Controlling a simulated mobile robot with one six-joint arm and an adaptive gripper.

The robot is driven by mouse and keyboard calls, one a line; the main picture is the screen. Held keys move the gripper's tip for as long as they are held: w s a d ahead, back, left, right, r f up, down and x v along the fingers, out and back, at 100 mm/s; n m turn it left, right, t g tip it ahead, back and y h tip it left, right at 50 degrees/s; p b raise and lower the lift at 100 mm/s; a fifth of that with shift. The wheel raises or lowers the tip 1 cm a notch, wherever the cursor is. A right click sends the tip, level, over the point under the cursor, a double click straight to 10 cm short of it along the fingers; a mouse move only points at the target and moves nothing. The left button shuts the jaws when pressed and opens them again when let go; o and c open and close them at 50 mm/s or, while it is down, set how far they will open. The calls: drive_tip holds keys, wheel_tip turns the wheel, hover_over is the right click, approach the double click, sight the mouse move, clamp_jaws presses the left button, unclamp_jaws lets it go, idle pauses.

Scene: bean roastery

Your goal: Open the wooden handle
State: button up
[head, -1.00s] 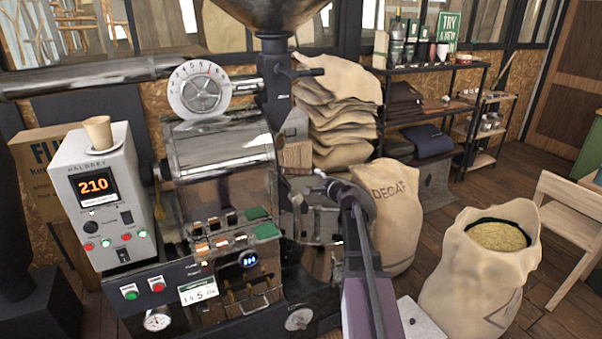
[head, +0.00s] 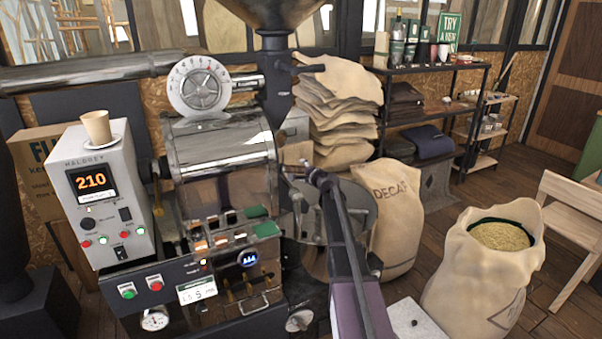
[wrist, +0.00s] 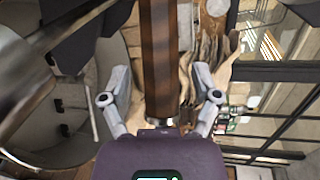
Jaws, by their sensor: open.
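In the wrist view, the wooden handle (wrist: 157,35) is a long, dark brown bar running from the top edge down towards the palm. My gripper (wrist: 161,76) is open, with one grey finger on each side of the bar. A gap shows between the bar and each finger, so it does not look gripped. In the head view my arm reaches to the right side of the roaster (head: 222,150). My gripper's fingers are small and unclear there, and I cannot make out the handle.
The roaster's control box (head: 105,190) carries a cup (head: 97,127). Stacked sacks (head: 335,110) stand behind my arm. A DECAF sack (head: 395,225) and an open sack of beans (head: 480,265) stand to the right. Floor shows between the sacks and the shelf (head: 435,110).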

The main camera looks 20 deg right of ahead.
drive_tip(key=shift+w+a+f, duration=0.1)
drive_tip(key=shift+w, duration=0.55)
clamp_jaws()
drive_tip(key=shift+s+a, duration=0.1)
